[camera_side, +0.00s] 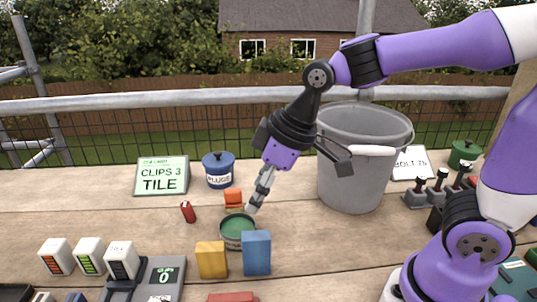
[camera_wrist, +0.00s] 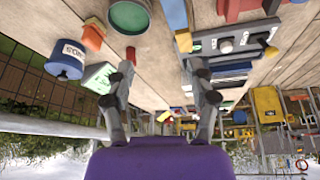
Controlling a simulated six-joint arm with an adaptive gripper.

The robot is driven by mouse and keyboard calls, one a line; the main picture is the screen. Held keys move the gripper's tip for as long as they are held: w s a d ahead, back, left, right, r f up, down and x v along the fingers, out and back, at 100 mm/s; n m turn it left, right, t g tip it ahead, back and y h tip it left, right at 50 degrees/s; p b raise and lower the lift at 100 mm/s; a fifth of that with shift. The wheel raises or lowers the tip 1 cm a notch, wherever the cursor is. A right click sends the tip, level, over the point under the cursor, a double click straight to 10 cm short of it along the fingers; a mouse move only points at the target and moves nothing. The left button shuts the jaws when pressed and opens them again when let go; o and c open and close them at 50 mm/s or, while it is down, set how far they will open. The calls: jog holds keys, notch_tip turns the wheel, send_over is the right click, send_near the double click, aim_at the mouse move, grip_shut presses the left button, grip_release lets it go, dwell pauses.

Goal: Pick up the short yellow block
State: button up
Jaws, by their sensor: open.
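The short yellow block (camera_side: 211,260) stands upright on the wooden planks in the side view, just left of a blue block (camera_side: 257,253). In the wrist view a yellow-orange block (camera_wrist: 183,41) near the top centre appears to be the same one. My gripper (camera_side: 254,208) points down and left beside the right rim of a green-topped round tin (camera_side: 238,233), behind and apart from the yellow block. In the wrist view my gripper (camera_wrist: 160,70) has its two fingers spread with nothing between them.
An orange block (camera_side: 233,198) and a red piece (camera_side: 188,212) stand behind the tin. A blue pot (camera_side: 219,170) and a sign (camera_side: 162,176) are further back. A grey bucket (camera_side: 354,165) stands right. A device with a display (camera_side: 165,278) lies left of the yellow block.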

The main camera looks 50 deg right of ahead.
aim_at(211, 246)
jog(key=w+a+f+n, duration=0.1)
jog(key=a+f, duration=0.1)
jog(key=w+a+f+n+g, duration=0.1)
jog(key=w+a+f, duration=0.1)
jog(key=f, duration=0.1)
jog(key=w+a+f+n+y, duration=0.1)
jog(key=a+f, duration=0.1)
jog(key=f, duration=0.1)
jog(key=shift+w+a, duration=0.2)
jog(key=shift+a, duration=0.1)
jog(key=shift+x, duration=2.7)
jog(key=shift+s, duration=0.1)
grip_shut()
